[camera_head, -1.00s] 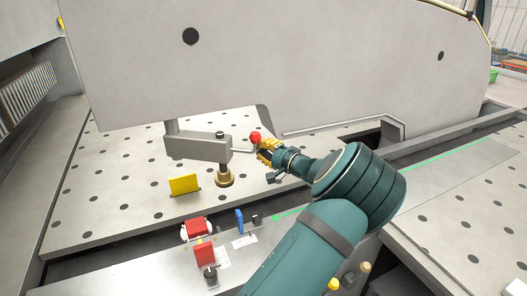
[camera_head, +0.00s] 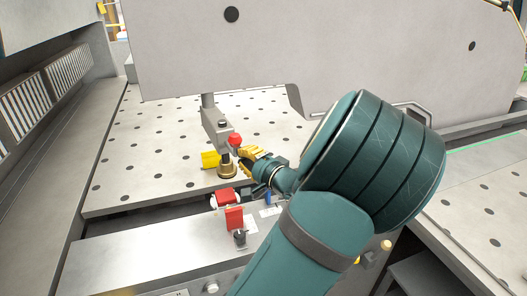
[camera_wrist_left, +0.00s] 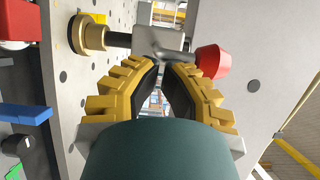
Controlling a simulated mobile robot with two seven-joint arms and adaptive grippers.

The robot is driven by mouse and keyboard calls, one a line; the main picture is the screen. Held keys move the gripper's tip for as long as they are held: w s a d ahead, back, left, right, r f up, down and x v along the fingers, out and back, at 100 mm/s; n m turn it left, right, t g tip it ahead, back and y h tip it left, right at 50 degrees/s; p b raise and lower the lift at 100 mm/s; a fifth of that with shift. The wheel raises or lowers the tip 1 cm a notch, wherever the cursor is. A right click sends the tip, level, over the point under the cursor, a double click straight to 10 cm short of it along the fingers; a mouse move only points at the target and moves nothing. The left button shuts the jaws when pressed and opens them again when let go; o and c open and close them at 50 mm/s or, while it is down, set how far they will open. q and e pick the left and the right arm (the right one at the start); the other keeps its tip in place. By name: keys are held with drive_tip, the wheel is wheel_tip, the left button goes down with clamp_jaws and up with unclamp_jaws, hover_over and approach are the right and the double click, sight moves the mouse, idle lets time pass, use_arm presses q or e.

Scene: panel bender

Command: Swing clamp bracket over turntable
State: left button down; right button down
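The grey clamp bracket (camera_head: 215,124) hangs on a post below the large grey upright. Its free end points toward me over the perforated plate. A black spindle with a brass foot (camera_head: 227,168) hangs from that end; the brass foot also shows in the left wrist view (camera_wrist_left: 90,34). A thin handle with a red knob (camera_head: 235,139) sticks out from the bracket; the knob is at right in the wrist view (camera_wrist_left: 212,61). My left gripper (camera_head: 243,154) has its yellow fingers together, with the tips at the handle rod beside the knob (camera_wrist_left: 160,64). My right gripper is not in view.
A yellow block (camera_head: 210,160) stands on the perforated plate (camera_head: 150,150) behind the foot. A front ledge (camera_head: 150,255) carries a red block (camera_head: 234,218), a red-and-white part and a black knob. The large grey upright (camera_head: 330,50) fills the back.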

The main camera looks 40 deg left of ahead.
use_arm(q)
drive_tip(key=shift+s+a, duration=0.25)
drive_tip(key=shift+s, duration=0.4)
drive_tip(key=shift+s+a, duration=0.25)
drive_tip(key=shift+s, duration=0.4)
drive_tip(key=shift+s+a, duration=0.25)
drive_tip(key=shift+s, duration=0.4)
use_arm(e)
drive_tip(key=shift+r, duration=0.1)
use_arm(q)
drive_tip(key=shift+w, duration=0.15)
drive_tip(key=w+d, duration=0.3)
drive_tip(key=s+d+p, duration=0.1)
drive_tip(key=s+d, duration=0.3)
drive_tip(key=s, duration=0.4)
drive_tip(key=shift+s+d, duration=0.3)
drive_tip(key=shift+d, duration=0.1)
use_arm(e)
drive_tip(key=shift+v, duration=0.75)
drive_tip(key=shift+d, duration=0.15)
